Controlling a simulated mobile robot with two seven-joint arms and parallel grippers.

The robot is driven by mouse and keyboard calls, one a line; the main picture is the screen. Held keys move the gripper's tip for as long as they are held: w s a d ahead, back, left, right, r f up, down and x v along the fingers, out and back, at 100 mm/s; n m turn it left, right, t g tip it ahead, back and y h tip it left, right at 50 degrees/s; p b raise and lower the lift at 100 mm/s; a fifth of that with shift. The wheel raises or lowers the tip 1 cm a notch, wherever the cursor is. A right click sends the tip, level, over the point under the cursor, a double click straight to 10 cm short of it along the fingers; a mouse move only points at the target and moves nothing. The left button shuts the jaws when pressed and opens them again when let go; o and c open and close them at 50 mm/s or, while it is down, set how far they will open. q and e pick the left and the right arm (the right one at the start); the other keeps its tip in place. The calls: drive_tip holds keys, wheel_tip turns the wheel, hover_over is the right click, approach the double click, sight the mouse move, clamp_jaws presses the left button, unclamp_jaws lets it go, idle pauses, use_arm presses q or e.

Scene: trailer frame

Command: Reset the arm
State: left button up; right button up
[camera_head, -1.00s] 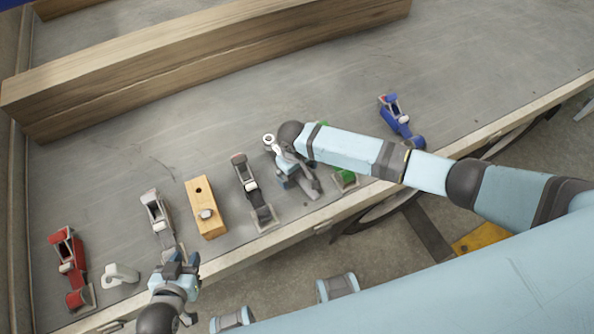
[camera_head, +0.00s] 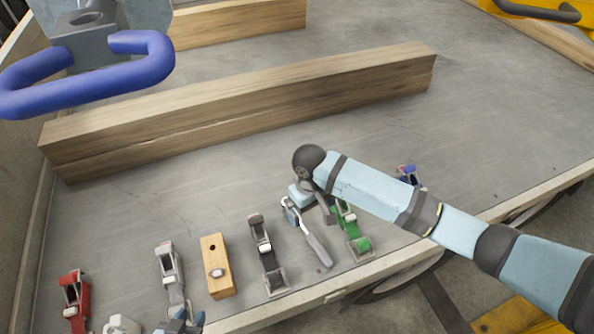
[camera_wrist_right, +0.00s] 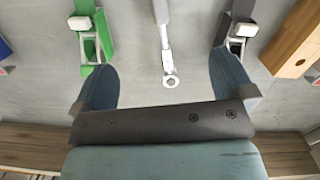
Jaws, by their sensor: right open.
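My right gripper (camera_head: 307,203) hangs over the grey trailer bed near the ring end of a silver wrench (camera_head: 312,243). In the right wrist view its two blue fingers (camera_wrist_right: 163,88) are spread wide. The wrench (camera_wrist_right: 165,48) lies in the gap beyond them, not held, with its ring end towards the gripper. A green plane (camera_head: 350,228) lies just right of the wrench and a black plane (camera_head: 265,248) to its left. My left gripper (camera_head: 180,322) shows only in part at the bottom edge, and its jaws are cut off.
A wooden block plane (camera_head: 217,265), a grey plane (camera_head: 171,270) and a red plane (camera_head: 73,297) stand further left. A blue plane (camera_head: 408,174) is partly behind my right arm. A long timber beam (camera_head: 250,103) lies behind. The bed between beam and tools is clear.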

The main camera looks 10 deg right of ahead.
drive_tip(key=s+a+f+t+y+p, duration=0.3)
drive_tip(key=s+a+t+y+p, duration=0.25)
drive_tip(key=s, duration=0.35)
drive_tip(key=s+d+r+m+t+h+p, duration=0.1)
drive_tip(key=s+d+r+t+h+p, duration=0.1)
drive_tip(key=s+d+t, duration=0.4)
drive_tip(key=s+d+r, duration=0.1)
drive_tip(key=s+d, duration=0.4)
drive_tip(key=d, duration=0.2)
drive_tip(key=shift+r+m, duration=0.3)
drive_tip(key=shift+r, duration=0.1)
drive_tip(key=shift+t, duration=0.25)
